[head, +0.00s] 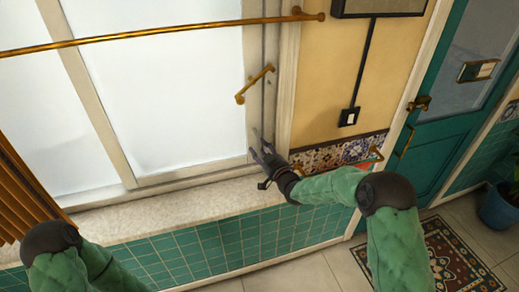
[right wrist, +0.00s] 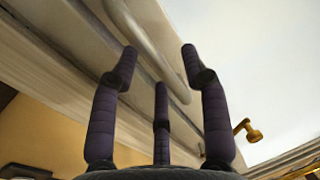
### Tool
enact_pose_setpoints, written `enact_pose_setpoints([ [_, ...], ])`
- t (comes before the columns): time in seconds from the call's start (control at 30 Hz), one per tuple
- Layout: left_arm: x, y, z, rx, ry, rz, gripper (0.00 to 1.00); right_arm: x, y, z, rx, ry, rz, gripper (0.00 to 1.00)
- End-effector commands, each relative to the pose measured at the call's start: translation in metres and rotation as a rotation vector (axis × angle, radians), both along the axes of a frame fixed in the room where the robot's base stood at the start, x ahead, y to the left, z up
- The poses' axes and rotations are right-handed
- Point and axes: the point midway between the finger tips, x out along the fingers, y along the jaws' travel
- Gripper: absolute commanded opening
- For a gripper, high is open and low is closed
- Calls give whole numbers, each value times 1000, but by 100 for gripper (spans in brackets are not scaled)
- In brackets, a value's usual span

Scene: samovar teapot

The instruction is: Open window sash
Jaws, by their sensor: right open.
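The window sash has a cream frame (head: 112,158) around pale, bright panes and looks closed in the head view. A slanted brass handle (head: 255,84) sits on its right-hand upright. My right gripper (head: 260,138) is low by this upright, below the handle and apart from it. In the right wrist view my right gripper (right wrist: 158,50) has its fingers spread, with nothing held. A pale rounded bar (right wrist: 150,45) runs behind the fingers there; I cannot tell whether they touch it. My left arm shows at the lower left, but its gripper is out of view.
A stone sill (head: 165,212) lies below. A wall switch (head: 349,117) and a teal door (head: 425,145) stand to the right.

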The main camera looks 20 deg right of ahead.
Motion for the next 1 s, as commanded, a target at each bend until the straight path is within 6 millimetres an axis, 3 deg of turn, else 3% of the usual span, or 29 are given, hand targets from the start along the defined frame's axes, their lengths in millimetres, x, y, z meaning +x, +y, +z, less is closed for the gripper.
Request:
enact_pose_setpoints([
  [0.43, 0, 0, 0, 0, 0, 0, 40, 9, 3, 0, 0, 0, 0, 46],
  [0.6, 0, 0, 0, 0, 0, 0, 40, 9, 3, 0, 0, 0, 0, 0],
  [0.87, 0, 0, -1, 0, 0, 0, 40, 9, 5, 0, 0, 0, 1, 0],
  [1.0, 0, 0, -6, 0, 0, 0, 40, 9, 17, -1, -1, 0, 4, 0],
])
